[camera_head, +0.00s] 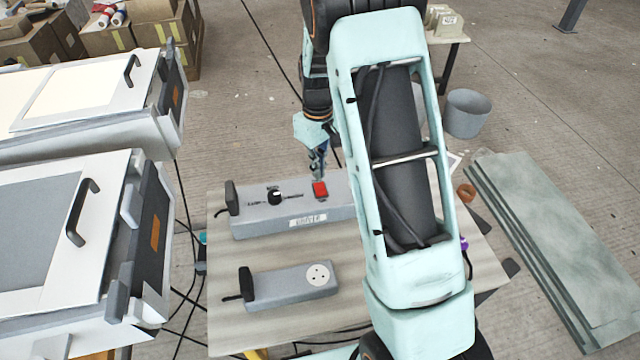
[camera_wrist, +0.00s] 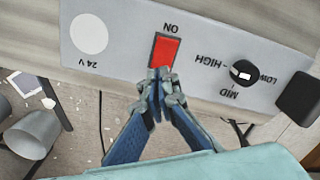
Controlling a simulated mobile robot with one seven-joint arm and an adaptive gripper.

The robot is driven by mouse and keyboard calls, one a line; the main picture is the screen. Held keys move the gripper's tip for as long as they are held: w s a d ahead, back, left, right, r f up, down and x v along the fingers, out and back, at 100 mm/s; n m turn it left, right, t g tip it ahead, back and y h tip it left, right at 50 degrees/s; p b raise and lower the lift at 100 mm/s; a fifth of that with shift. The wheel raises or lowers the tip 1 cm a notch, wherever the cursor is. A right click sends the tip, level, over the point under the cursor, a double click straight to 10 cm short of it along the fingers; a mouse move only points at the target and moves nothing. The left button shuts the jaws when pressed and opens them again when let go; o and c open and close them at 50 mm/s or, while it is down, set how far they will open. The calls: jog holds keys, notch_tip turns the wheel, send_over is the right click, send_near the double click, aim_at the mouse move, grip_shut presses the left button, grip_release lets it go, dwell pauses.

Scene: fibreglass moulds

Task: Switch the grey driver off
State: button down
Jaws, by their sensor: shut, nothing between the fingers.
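The grey driver (camera_head: 290,220) is a long grey box lying on the table, with a black knob (camera_head: 275,196) and a red rocker switch (camera_head: 320,189) on its top. In the wrist view the red switch (camera_wrist: 165,51) sits beside the word ON, and the knob (camera_wrist: 242,72) is marked LOW, MID and HIGH. A white round 24 V outlet (camera_wrist: 88,34) is at the other end. My gripper (camera_wrist: 159,76) is shut and empty, its tips at the switch's lower edge in the wrist view. I cannot tell whether the tips touch it. The head view shows my gripper (camera_head: 319,172) just behind the switch.
A smaller grey box with a round socket (camera_head: 290,284) lies in front of the driver on the table (camera_head: 225,320). White moulds with black handles (camera_head: 80,210) stand at the left. A grey bucket (camera_head: 467,113) and stacked boards (camera_head: 550,240) are at the right.

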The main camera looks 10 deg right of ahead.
aim_at(319, 183)
jog(key=shift+r+p, duration=1.3)
jog(key=shift+r, duration=1)
